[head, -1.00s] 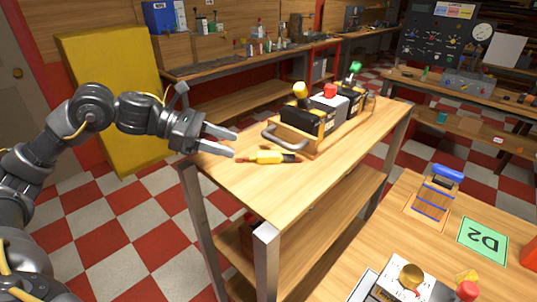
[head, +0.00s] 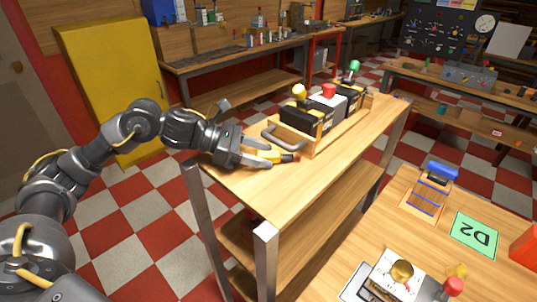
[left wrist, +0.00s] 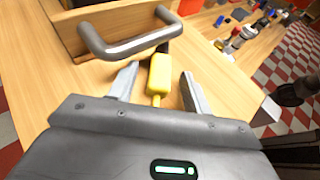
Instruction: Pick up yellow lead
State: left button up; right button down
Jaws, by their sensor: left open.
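The yellow lead (left wrist: 160,73) lies on the wooden table (head: 262,190), with a yellow body and a dark end. In the left wrist view it lies between the two fingers of my left gripper (left wrist: 158,85), which is open, with a gap on each side of the lead. In the head view the left gripper (head: 268,155) is low over the near left part of the table, and its fingers partly hide the lead (head: 279,158). My right gripper is not in view.
A second table (head: 345,235) at the lower right bears a green D2 card (head: 474,235).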

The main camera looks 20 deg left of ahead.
pick_arm(q)
grip_shut()
jog(key=shift+a, duration=0.1)
